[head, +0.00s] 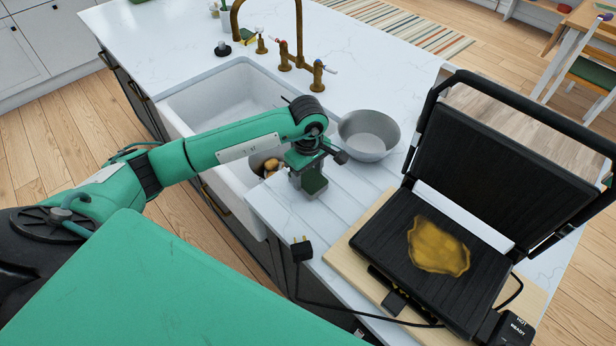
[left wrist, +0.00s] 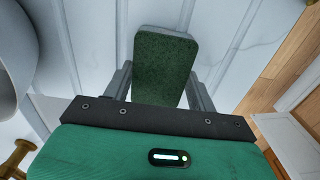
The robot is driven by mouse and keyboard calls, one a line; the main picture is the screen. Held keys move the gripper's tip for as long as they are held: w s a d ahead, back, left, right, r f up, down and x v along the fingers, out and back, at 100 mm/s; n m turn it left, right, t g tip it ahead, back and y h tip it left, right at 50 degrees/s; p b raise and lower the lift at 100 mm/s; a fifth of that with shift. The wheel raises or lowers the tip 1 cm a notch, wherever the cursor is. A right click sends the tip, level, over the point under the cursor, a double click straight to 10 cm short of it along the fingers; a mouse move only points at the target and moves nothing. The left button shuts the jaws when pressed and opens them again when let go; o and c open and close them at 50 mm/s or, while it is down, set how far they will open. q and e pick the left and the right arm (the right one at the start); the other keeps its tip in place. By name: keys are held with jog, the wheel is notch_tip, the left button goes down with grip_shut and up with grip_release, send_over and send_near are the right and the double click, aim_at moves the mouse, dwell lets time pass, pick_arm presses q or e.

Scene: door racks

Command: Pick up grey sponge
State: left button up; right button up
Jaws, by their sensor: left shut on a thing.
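My left gripper (head: 308,173) reaches from the left over the ribbed drainboard part of the white counter, beside the sink. It is shut on the grey sponge (head: 314,188), which has a dark green scouring face. In the left wrist view the sponge (left wrist: 163,66) stands out between the two fingers of the gripper (left wrist: 160,88), its green face toward the camera and its grey edge showing. I cannot tell whether the sponge touches the counter. My right gripper is not in view.
A metal bowl (head: 369,135) stands just right of the gripper. An open grill (head: 437,250) with a yellow-brown stain lies on a wooden board (head: 355,243). Its plug (head: 301,250) lies near the counter edge. The white sink (head: 222,100) and brass faucet (head: 299,55) are behind.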

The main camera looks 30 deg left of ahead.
aim_at(308, 177)
pick_arm(q)
jog(key=shift+r, duration=0.1)
jog(key=shift+r+b, duration=0.3)
jog(key=shift+r, duration=0.3)
notch_tip(308, 177, up, 19)
jog(key=b, duration=0.3)
jog(key=shift+f+b, duration=0.2)
jog(key=shift+b, duration=0.2)
